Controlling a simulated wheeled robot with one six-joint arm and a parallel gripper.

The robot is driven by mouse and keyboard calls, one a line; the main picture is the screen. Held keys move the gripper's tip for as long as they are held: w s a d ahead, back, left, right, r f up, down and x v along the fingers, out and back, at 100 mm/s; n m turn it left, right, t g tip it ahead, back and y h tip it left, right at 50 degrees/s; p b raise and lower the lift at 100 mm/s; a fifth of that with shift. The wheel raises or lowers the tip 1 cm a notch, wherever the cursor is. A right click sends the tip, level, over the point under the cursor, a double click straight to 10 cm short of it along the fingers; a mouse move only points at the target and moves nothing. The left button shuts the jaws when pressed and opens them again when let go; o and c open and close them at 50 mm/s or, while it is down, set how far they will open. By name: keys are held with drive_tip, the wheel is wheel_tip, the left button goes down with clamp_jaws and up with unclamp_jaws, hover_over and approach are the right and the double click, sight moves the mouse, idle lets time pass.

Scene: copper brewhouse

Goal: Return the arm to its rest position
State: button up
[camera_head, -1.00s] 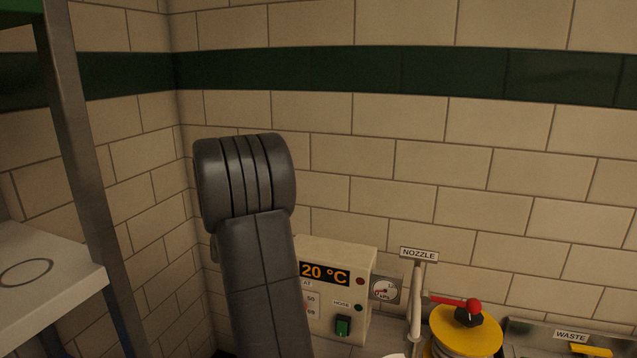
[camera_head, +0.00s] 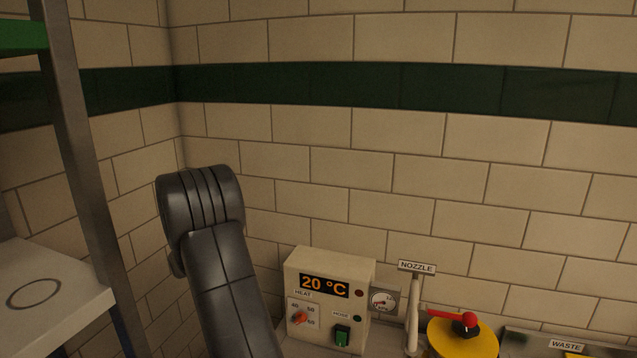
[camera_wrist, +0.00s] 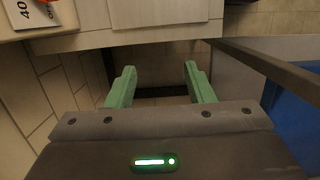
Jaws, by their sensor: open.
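My arm (camera_head: 218,275) shows in the head view as a dark grey link with a ribbed rounded joint, left of the control box. My gripper (camera_wrist: 158,82) shows in the wrist view with two green fingers spread apart. Nothing is between the fingers. Beyond them lie a pale cabinet edge and a dark gap at floor level. My gripper is hidden in the head view.
A control box (camera_head: 328,297) reading 20 °C stands by the tiled wall. Right of it are a gauge (camera_head: 383,300), a nozzle pipe (camera_head: 413,315) and a yellow drum with a red lever (camera_head: 462,338). A metal rack with a white shelf (camera_head: 60,290) stands at left.

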drive_tip(key=s+d+f+t+y+b, duration=0.1)
drive_tip(key=s+d+f+y+b, duration=0.1)
drive_tip(key=d+b, duration=0.5)
drive_tip(key=s+d+f+t+y+b, duration=0.1)
drive_tip(key=s+d+f+y+b, duration=0.2)
drive_tip(key=b, duration=0.9)
drive_tip(key=s+d+f+t+y+b, duration=0.1)
drive_tip(key=s+d+f+y+b, duration=0.2)
drive_tip(key=d+f+b, duration=0.4)
drive_tip(key=shift+s+d+f+y+b, duration=0.1)
drive_tip(key=shift+d+y+b, duration=0.3)
drive_tip(key=shift+d+b, duration=0.85)
drive_tip(key=shift+d+f+y+b, duration=0.1)
drive_tip(key=shift+d+y+b, duration=0.3)
drive_tip(key=shift+d, duration=1.6)
drive_tip(key=shift+r, duration=0.1)
